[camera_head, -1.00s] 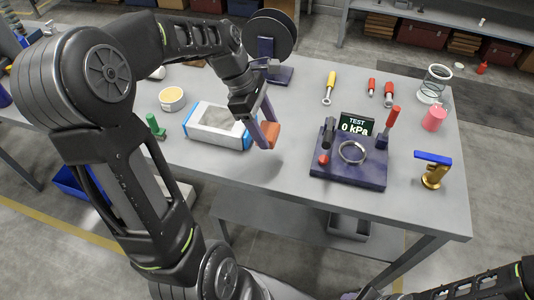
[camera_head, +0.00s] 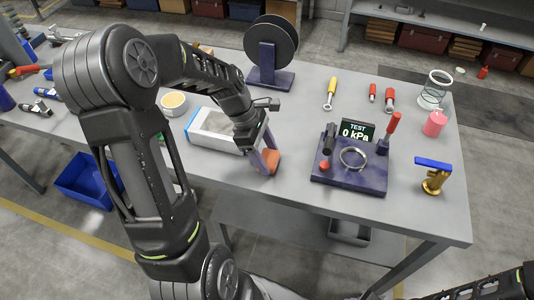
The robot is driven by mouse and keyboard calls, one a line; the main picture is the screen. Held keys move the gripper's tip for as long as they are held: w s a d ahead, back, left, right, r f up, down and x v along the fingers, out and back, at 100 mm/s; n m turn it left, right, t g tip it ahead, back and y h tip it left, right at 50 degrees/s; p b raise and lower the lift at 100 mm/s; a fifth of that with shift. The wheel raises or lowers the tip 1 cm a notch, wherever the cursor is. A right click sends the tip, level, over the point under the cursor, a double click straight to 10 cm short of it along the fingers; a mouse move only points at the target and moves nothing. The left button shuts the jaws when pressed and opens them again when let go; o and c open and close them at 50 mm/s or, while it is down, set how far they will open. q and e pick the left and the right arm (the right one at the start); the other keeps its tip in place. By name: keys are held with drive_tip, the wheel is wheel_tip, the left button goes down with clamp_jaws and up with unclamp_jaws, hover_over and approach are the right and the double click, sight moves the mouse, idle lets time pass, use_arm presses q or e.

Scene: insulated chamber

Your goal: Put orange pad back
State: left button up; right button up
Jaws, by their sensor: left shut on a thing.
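The orange pad (camera_head: 270,160) is in the head view, near the middle of the table. My left gripper (camera_head: 262,164) is shut on it, with its purple fingers partly hiding it. The gripper and pad are beside the right end of a white and blue open box (camera_head: 205,133), towards the table's front. My forearm and wrist hide part of the box's right side. I cannot tell whether the pad touches the table. My right arm shows at the bottom right, but its gripper is out of view.
A purple test stand (camera_head: 345,177) with a ring and a "0 kPa" display is to the right. A black disc on a stand (camera_head: 271,50) is behind. A yellow tub (camera_head: 173,103) is left of the box.

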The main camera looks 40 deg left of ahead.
use_arm(q)
drive_tip(key=shift+f, duration=0.2)
drive_tip(key=o, duration=1.4)
drive_tip(key=shift+r, duration=0.1)
drive_tip(key=shift+r, duration=0.15)
drive_tip(key=v, duration=1.2)
drive_tip(key=shift+s+d+b, duration=0.1)
drive_tip(key=shift+b, duration=0.2)
